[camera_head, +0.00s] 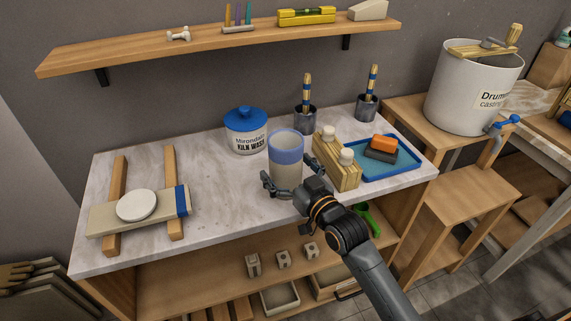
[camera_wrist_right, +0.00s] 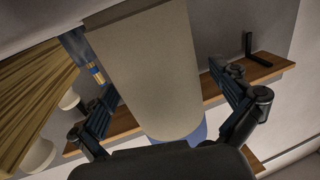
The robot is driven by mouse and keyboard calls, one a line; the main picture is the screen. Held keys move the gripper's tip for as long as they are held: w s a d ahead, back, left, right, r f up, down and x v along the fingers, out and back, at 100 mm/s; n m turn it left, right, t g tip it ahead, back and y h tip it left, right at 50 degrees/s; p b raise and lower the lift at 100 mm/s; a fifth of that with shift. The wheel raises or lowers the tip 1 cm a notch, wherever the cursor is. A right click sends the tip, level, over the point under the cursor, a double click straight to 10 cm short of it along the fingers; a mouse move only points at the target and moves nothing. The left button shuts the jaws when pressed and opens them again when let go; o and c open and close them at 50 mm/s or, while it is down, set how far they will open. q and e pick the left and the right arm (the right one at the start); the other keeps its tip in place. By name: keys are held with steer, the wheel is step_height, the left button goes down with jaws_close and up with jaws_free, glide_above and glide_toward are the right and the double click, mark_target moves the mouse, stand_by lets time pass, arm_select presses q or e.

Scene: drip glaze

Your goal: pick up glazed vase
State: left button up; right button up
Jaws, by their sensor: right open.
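The glazed vase (camera_head: 286,172) is a pale grey cylinder with a blue band around its top. It stands upright on the marble-topped bench. My right gripper (camera_head: 283,190) is open around the lower part of the vase, with one finger on each side. In the right wrist view the vase (camera_wrist_right: 147,75) fills the middle between the two open fingers of the gripper (camera_wrist_right: 165,105), and gaps show on both sides. The gripper's palm hides part of the vase there. My left gripper is not in view.
A wooden block with white knobs (camera_head: 335,165) stands close right of the vase. A kiln wash jar (camera_head: 246,138) stands behind left. Brush cups (camera_head: 305,121) and a blue tray (camera_head: 408,167) are also near. Bare marble (camera_head: 215,205) lies left of the vase.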

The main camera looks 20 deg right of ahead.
steer(key=c, duration=1.5)
steer(key=shift+r, duration=0.1)
steer(key=shift+c, duration=1)
steer(key=shift+r, duration=0.1)
steer(key=shift+r, duration=0.6)
steer(key=s+a+r+p, duration=0.2)
steer(key=s+r+p, duration=0.3)
steer(key=s+r, duration=0.6)
steer(key=s, duration=0.3)
steer(key=shift+r, duration=0.35)
